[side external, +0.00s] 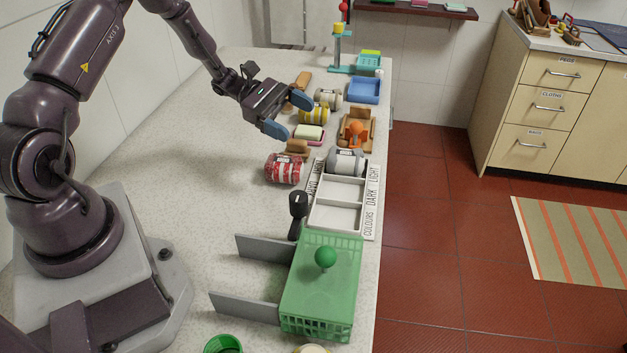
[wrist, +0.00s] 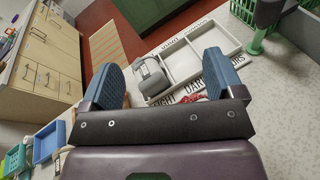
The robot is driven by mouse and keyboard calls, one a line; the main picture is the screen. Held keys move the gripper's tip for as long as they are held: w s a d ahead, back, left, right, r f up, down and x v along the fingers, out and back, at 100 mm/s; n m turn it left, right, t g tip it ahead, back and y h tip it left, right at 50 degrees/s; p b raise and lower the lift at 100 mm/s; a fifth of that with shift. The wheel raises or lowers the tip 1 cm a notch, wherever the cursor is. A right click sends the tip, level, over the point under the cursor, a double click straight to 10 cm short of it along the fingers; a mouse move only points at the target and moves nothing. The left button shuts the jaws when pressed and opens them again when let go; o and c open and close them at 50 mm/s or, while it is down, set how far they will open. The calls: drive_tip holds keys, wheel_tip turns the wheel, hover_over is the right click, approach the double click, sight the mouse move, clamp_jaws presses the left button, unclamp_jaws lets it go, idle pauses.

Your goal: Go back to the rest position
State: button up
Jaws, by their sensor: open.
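My gripper (side external: 288,114) is held above the stone counter (side external: 190,150), near the yellow roll and the soap. Its two blue fingers are spread apart, with nothing visible between them. They also frame the wrist view (wrist: 162,68), pointing out over the tray. A grey-and-white bundle (side external: 347,162) lies at the upper end of the white sorting tray (side external: 334,217); it also shows between the fingers in the wrist view (wrist: 153,78). The two other tray compartments in sight look empty. A red bundle (side external: 285,169) lies on the counter left of the tray.
A yellow roll (side external: 314,113), a beige roll (side external: 328,97), soap (side external: 309,132) and a wooden piece with an orange knob (side external: 356,131) crowd below my gripper. A blue tray (side external: 364,91) stands behind. A green lidded crate (side external: 318,285) stands in front. The counter's left side is clear.

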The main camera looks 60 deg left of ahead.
drive_tip(key=s+d+r+m+g+y, duration=0.3)
drive_tip(key=s+d+r+m+g, duration=0.15)
drive_tip(key=d+r+m, duration=0.35)
drive_tip(key=s+d+r+m+t+y, duration=0.3)
drive_tip(key=s+r+m+y, duration=0.7)
drive_tip(key=s, duration=0.7)
wheel_tip(320, 180, up, 3)
drive_tip(key=m, duration=0.2)
drive_tip(key=shift+s+d+m+y, duration=0.2)
drive_tip(key=shift+d+m+y, duration=0.15)
drive_tip(key=shift+m+y, duration=0.05)
